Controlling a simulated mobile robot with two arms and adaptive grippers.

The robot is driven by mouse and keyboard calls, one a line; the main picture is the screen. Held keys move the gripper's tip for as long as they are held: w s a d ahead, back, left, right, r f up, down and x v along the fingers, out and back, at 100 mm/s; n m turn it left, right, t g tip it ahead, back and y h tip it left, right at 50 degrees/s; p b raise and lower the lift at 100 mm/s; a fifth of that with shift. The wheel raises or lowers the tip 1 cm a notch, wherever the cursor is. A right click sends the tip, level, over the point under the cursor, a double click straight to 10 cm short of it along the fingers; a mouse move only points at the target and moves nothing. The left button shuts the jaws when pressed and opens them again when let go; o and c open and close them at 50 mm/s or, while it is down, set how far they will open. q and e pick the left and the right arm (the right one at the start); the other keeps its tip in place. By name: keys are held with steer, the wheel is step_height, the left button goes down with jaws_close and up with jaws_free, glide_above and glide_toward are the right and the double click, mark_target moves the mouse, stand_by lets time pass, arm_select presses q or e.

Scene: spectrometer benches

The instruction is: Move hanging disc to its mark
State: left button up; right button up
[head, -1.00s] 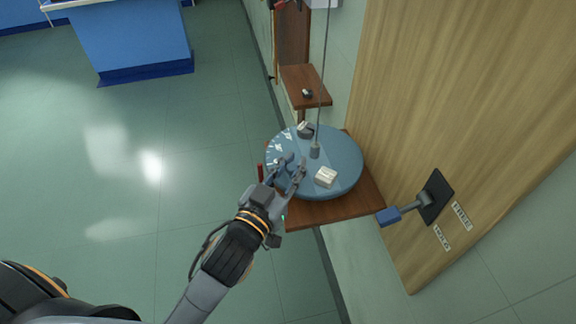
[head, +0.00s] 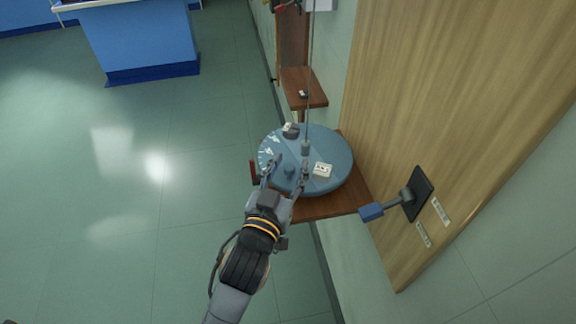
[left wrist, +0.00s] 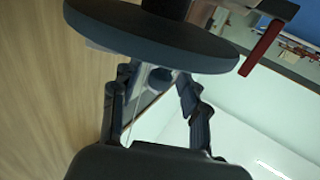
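The blue-grey round disc (head: 335,150) hangs level on a thin wire (head: 310,90) that meets a small grey cylinder (head: 306,148) at its middle. White scale markings (head: 268,155) lie on its left part. A small upright peg (head: 289,170) stands near its front edge. A red pointer (head: 254,172) stands beside the left rim. My left gripper (head: 286,178) is open at the front rim, with its fingers on either side of the peg. The left wrist view shows the disc (left wrist: 150,35) upside down and the peg (left wrist: 159,78) between the spread fingers. My right gripper is out of view.
A white block (head: 322,170) and a dark grey block (head: 291,130) sit on the disc. A wooden shelf (head: 335,205) is under it. A blue-ended lever (head: 371,212) juts from the wooden panel at right. Open floor lies at left.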

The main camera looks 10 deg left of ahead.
arm_select(q)
steer(key=s+a, duration=0.2)
steer(key=s, duration=0.9)
steer(key=shift+s, duration=0.35)
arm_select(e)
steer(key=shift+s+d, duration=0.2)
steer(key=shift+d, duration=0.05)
arm_select(q)
steer(key=shift+a, duration=0.1)
